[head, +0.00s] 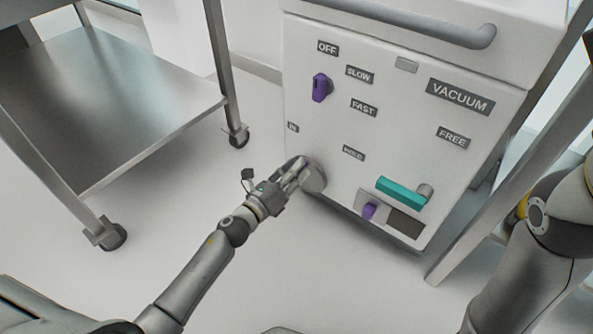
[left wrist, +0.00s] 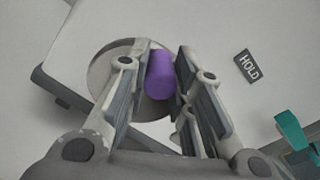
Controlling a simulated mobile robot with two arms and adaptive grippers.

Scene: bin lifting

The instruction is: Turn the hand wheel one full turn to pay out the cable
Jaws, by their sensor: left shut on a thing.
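The grey round hand wheel (head: 318,180) is on the lower left of the white cabinet's front, partly hidden by my left gripper (head: 298,171). In the left wrist view, part of the wheel's disc (left wrist: 103,72) shows behind the fingers. A purple cylindrical handle (left wrist: 160,75) stands out from the wheel. The fingers of my left gripper are on both sides of this handle and shut on it. The handle is mostly hidden by the hand in the head view. My right arm shows at the right edge, but its gripper is out of view.
The white cabinet (head: 390,120) also carries a purple switch (head: 320,87), a teal lever (head: 400,193), a small purple knob (head: 369,211) and labels such as HOLD (head: 353,153). A steel cart (head: 110,95) stands at the left. Clear floor lies between cart and cabinet.

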